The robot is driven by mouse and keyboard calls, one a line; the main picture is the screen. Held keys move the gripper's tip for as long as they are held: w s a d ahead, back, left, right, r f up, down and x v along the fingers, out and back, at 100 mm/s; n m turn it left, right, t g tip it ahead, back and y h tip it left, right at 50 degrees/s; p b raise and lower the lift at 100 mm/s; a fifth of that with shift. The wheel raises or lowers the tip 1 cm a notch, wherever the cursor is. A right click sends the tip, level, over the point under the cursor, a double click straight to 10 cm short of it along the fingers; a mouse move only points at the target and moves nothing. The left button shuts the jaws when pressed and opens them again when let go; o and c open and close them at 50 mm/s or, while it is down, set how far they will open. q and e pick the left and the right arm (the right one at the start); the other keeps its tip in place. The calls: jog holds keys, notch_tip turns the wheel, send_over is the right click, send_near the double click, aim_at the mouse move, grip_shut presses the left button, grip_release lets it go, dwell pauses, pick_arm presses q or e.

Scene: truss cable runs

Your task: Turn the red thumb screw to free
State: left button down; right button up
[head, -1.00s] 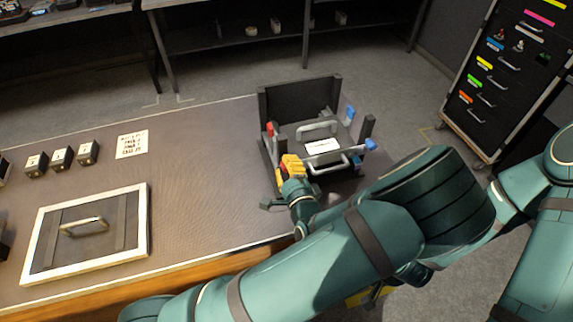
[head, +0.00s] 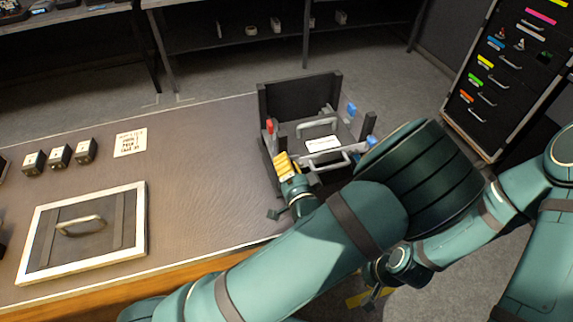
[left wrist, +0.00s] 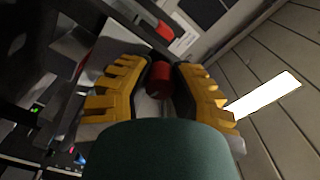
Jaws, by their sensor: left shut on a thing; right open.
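The red thumb screw (left wrist: 158,77) shows between the two yellow fingers of my left gripper (left wrist: 166,72) in the left wrist view. The fingers are shut on it from both sides. In the head view my left gripper (head: 283,162) is at the near left side of the dark open-topped box (head: 299,93); the held screw is hidden there by the gripper. A red part (head: 270,127) stands on the box's left side, above the gripper. My right gripper (head: 372,295) is low, off the table's front edge, partly hidden by my arm, open and empty.
Inside the box is a panel with handles and a white label (head: 322,144). Blue parts (head: 351,110) are on its right. A framed lid (head: 84,232), several small blocks (head: 59,156) and a paper sign (head: 130,143) lie on the table. The table between them is clear.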

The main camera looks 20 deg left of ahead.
pick_arm(q)
jog(key=shift+n, duration=0.8)
jog(key=shift+w+r, duration=0.1)
jog(key=c, duration=0.8)
grip_release()
jog(key=shift+o, duration=0.2)
jog(key=v, duration=1.2)
jog(key=shift+d, duration=0.1)
